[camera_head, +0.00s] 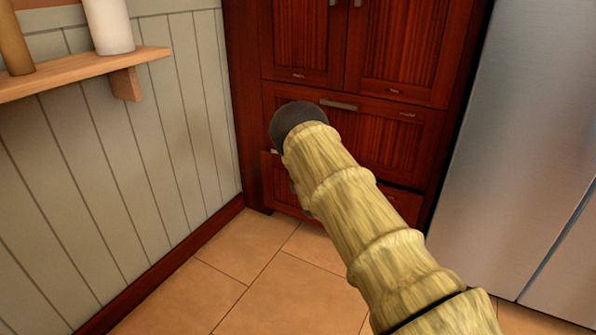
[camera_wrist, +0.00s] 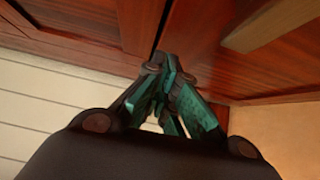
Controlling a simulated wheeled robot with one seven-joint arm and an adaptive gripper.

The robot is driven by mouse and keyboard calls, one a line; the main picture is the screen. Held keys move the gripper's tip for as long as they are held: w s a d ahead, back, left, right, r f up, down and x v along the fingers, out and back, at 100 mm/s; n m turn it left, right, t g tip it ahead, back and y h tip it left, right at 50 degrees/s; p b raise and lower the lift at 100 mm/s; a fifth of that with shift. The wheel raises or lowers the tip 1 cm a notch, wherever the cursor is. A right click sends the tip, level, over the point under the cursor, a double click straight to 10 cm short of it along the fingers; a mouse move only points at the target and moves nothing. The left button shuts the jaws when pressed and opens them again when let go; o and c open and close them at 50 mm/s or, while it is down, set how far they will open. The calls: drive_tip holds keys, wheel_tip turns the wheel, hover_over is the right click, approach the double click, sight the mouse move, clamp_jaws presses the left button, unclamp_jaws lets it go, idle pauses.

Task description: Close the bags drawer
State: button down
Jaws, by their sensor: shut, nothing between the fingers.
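A dark red wooden cabinet (camera_head: 253,130) stands in the corner. Its lower drawer (camera_head: 404,204) seems to stand a little out from the cabinet, with a pale strip showing at its top left; my arm covers most of it. No label shows which drawer is for bags. My gripper (camera_wrist: 163,72) is shut and empty in the wrist view, its teal fingers together. Its tips are close to a red wooden front (camera_wrist: 215,45) that bears a pale bar handle (camera_wrist: 268,24); I cannot tell whether they touch. In the head view my arm hides the fingers.
A closed drawer (camera_head: 425,128) with a bar handle (camera_head: 338,104) sits above, below two doors (camera_head: 405,45). A panelled wall (camera_head: 110,150) with a wooden shelf (camera_head: 75,72) is on the left. A steel fridge (camera_head: 520,150) is on the right. The tiled floor (camera_head: 230,290) in front is clear.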

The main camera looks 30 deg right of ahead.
drive_tip(key=a+p+v, duration=0.2)
drive_tip(key=p+v, duration=0.2)
drive_tip(key=v, duration=0.8)
drive_tip(key=s+d+f+g+b, duration=0.1)
drive_tip(key=s+d+f+g, duration=0.3)
drive_tip(key=s+d, duration=1.4)
drive_tip(key=shift+s+a+r+t+b, duration=0.6)
drive_tip(key=shift+s+r+t, duration=1.25)
drive_tip(key=shift+s, duration=1.5)
drive_tip(key=d+b+x, duration=0.2)
drive_tip(key=b+x, duration=0.6)
drive_tip(key=x, duration=0.4)
drive_tip(key=shift+d+b, duration=0.35)
